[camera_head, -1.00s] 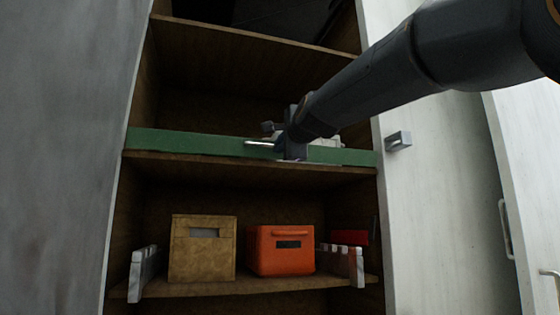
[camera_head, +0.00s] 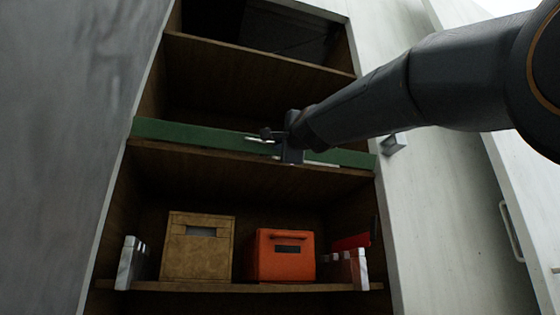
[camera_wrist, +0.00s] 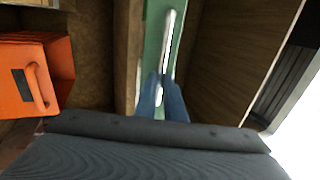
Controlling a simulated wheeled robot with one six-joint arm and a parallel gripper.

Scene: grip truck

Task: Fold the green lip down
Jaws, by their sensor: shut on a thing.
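The green lip (camera_head: 200,134) is a long board standing up along the front edge of the middle shelf. It also shows in the wrist view (camera_wrist: 153,45). A pale bar handle (camera_wrist: 168,45) runs along the lip's face. My gripper (camera_head: 280,139) is at the middle of the lip, and its blue fingers (camera_wrist: 163,98) are shut on the handle. My arm and gripper hide part of the lip in the head view.
A tan box (camera_head: 199,246) and an orange box (camera_head: 281,256) stand on the shelf below, between marbled brackets (camera_head: 130,262). A grey latch block (camera_head: 394,143) sits on the white panel at right. The upper shelf (camera_head: 255,54) looks empty.

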